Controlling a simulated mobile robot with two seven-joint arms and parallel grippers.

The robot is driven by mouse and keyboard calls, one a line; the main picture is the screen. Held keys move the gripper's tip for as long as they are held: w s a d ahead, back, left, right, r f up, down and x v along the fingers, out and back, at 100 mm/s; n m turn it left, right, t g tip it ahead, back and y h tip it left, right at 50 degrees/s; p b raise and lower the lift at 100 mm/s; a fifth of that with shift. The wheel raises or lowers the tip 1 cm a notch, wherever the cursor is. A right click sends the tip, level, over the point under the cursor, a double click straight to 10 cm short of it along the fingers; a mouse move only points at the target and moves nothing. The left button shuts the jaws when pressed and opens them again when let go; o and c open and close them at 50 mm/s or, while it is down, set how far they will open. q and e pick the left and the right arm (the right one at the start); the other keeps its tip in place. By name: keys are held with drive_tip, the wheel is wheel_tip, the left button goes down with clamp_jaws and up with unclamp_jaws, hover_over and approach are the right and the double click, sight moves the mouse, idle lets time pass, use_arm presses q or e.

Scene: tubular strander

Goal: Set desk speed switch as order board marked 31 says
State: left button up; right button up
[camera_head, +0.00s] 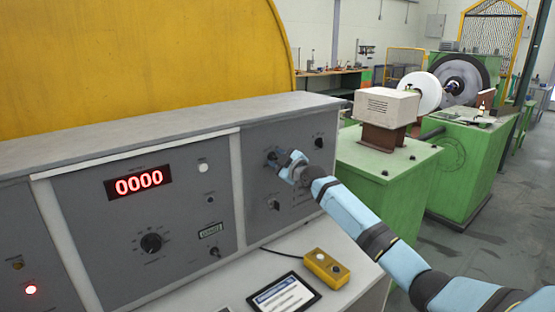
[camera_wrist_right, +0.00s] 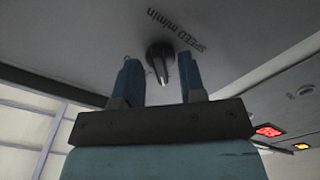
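The speed switch (camera_wrist_right: 160,58) is a dark rotary knob with a pale pointer, beside the lettering "SPEED m/min" on the grey panel in the right wrist view. My right gripper (camera_wrist_right: 159,68) is open, with its two blue fingers on either side of the knob. A gap shows beside the left finger; whether the right finger touches cannot be told. In the head view my right gripper (camera_head: 283,163) is at the right-hand desk panel (camera_head: 252,190) and mostly hides that knob. No board marked 31 can be read. My left gripper is not in view.
Other knobs sit on the desk: one (camera_head: 319,142) at upper right, one (camera_head: 274,204) below my gripper, one (camera_head: 150,243) under the red "0000" display (camera_head: 138,183). A tablet (camera_head: 284,298) with unreadable text and a yellow button box (camera_head: 326,268) lie on the ledge.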

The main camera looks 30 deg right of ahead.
drive_tip(key=shift+w, duration=0.2)
drive_tip(key=shift+c, duration=0.2)
clamp_jaws()
